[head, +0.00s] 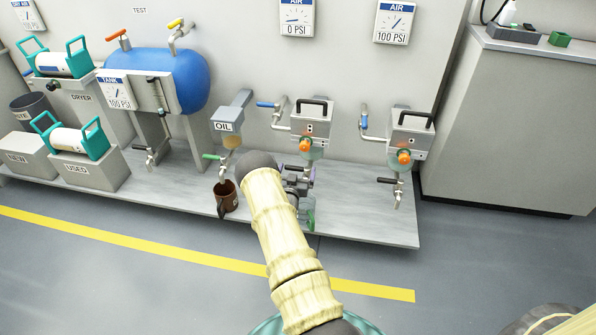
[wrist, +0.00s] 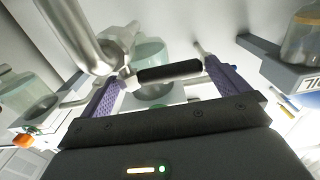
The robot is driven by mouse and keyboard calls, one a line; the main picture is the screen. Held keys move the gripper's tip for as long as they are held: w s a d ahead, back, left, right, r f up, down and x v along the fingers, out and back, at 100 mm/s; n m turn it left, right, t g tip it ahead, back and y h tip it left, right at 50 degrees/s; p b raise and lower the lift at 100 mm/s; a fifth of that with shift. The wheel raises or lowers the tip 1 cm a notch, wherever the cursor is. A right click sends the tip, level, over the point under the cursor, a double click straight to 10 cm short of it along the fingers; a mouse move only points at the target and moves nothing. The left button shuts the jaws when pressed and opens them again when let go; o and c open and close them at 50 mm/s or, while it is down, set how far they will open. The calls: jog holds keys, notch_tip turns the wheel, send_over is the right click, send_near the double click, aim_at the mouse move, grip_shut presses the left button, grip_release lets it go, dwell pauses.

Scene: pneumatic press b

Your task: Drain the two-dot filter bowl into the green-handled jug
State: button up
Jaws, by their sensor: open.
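Two filter units hang on the wall: a left one (head: 312,120) and a right one (head: 410,130), each with a black top handle, a clear bowl and an orange knob. Their dot marks are too small to count. My gripper (head: 298,180) is open below the left unit's bowl (head: 313,152). In the wrist view its purple fingers (wrist: 168,72) stand either side of a black drain lever (wrist: 172,72), with the greenish bowl (wrist: 150,55) behind. A greenish clear jug (head: 308,214) stands below my gripper, partly hidden by my arm; its handle is unclear.
A brown jug (head: 229,198) stands under the oil tank's tap, left of my gripper. The oil tank (head: 232,112) also shows in the wrist view (wrist: 305,45). The right unit's black drain lever (head: 386,180) is clear. The grey platform (head: 370,223) is bare toward its right front.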

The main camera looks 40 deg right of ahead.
jog(key=x, duration=0.2)
jog(key=shift+w+d+b, duration=0.2)
jog(key=shift+w+b, duration=0.05)
jog(key=shift+b, duration=0.15)
jog(key=shift+d, duration=0.15)
jog(key=shift+s, duration=0.1)
jog(key=c, duration=1.1)
jog(key=shift+c, duration=0.2)
